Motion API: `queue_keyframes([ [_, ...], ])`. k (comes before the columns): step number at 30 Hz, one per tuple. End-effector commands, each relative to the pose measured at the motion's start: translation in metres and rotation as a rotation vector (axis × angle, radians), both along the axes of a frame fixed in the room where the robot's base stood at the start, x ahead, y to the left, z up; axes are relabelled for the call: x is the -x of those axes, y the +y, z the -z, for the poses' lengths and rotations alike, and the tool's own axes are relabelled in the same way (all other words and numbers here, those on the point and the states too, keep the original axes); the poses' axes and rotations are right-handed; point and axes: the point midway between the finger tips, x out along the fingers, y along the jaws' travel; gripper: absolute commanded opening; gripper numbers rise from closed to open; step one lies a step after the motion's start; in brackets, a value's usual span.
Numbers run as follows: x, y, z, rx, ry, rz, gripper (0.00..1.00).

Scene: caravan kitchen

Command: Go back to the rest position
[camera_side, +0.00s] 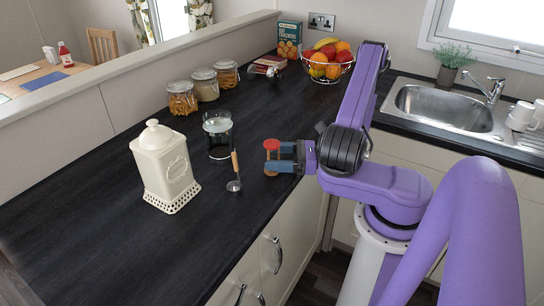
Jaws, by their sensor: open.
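My gripper (279,157) is over the dark worktop (110,212), reaching left from my purple arm. Its two blue-grey fingers are apart. A small red-brown hourglass-shaped object (271,144), with a round top and base, stands upright at the fingertips. Its narrow middle appears to be between or just beyond the fingers; I cannot tell whether they touch it. The lower finger hides part of it.
Jars (204,90), a cracker box (289,38) and a fruit basket (328,72) are behind. The sink (440,105) is right. The front-left worktop is clear.

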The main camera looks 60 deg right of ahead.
Motion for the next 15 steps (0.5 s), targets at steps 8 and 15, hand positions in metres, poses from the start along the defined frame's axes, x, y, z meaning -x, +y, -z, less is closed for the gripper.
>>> queue_keyframes([
  [8, -0.0107, 0.0062, 0.0000, -0.001, 0.000, 0.000, 0.72],
  [15, -0.0110, 0.0063, -0.0001, -0.001, 0.000, 0.001, 0.72],
])
